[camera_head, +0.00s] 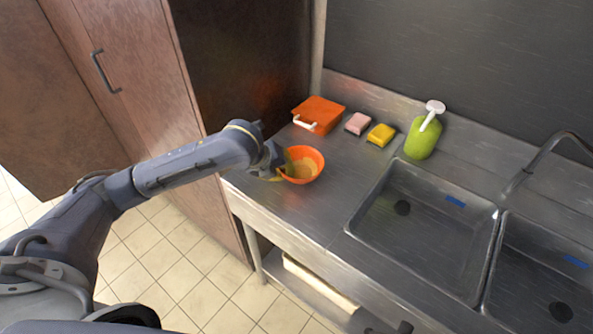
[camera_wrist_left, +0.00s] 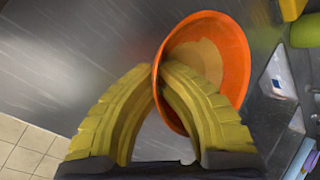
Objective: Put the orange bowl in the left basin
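The orange bowl (camera_head: 318,160), pale tan inside, is at the left end of the steel counter. My left gripper (camera_head: 279,172) is at its left side. In the left wrist view, the yellow fingers (camera_wrist_left: 160,72) close on the rim of the bowl (camera_wrist_left: 236,58), one finger inside and one outside. I cannot tell whether the bowl touches the counter. The left basin (camera_head: 425,240) is to the right of the bowl; it is empty, with a dark drain and a blue mark. My right gripper does not show.
Behind the bowl are an orange box with a white handle (camera_head: 320,110), a pink sponge (camera_head: 358,123) and a yellow sponge (camera_head: 381,135). A green soap bottle (camera_head: 421,140) stands behind the left basin. The right basin (camera_head: 535,270) and faucet (camera_head: 540,158) are further right. Counter between bowl and basin is clear.

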